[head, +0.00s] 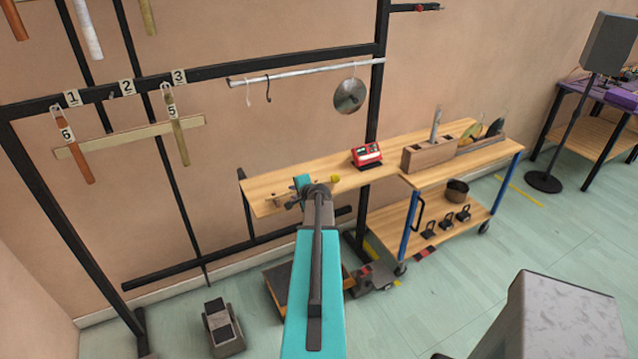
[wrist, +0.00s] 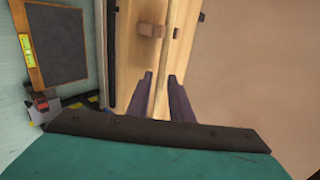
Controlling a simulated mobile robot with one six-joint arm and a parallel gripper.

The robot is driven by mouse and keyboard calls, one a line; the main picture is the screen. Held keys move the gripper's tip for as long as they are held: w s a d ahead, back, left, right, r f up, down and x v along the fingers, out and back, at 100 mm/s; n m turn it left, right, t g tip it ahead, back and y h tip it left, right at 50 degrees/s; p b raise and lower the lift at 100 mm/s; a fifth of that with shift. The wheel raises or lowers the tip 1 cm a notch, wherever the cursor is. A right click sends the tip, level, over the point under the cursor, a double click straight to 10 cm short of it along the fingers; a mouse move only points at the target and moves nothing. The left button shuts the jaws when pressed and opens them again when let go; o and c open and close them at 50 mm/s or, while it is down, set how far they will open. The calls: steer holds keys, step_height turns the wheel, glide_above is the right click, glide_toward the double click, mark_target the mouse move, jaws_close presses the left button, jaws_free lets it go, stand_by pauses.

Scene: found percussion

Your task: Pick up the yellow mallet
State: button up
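A small yellow knob (head: 335,179), which looks like the head of the yellow mallet, shows just right of my arm's end over the wooden shelf. The rest of the mallet is hidden or too small to make out. My gripper is mostly hidden behind my arm in the head view. In the wrist view my gripper (wrist: 164,80) shows two dark fingers apart, with only pale wood seen between them. It is open and empty, pointing towards the wooden shelf (wrist: 128,50). I cannot make out the mallet in the wrist view.
A red box (head: 367,155) sits on the wooden bench (head: 395,148), with a wooden block (head: 429,155) to its right. A black frame with hanging bars stands at left. A dark board in a wooden frame (wrist: 62,45) lies lower down.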

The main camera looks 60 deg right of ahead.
stand_by(0.5)
jaws_close()
steer(key=shift+r, duration=0.2)
steer(key=shift+r+b, duration=0.8)
steer(key=shift+r, duration=0.4)
steer(key=shift+s+a+r, duration=0.1)
steer(key=shift+s+r, duration=0.1)
steer(key=shift+r, duration=0.15)
steer(key=s+a+b, duration=0.2)
steer(key=s, duration=0.5)
steer(key=s+a+r+b, duration=0.1)
steer(key=s+a+b, duration=0.2)
steer(key=s, duration=0.4)
steer(key=shift+s+a+r+b, duration=0.25)
steer(key=shift+s+a+b, duration=0.05)
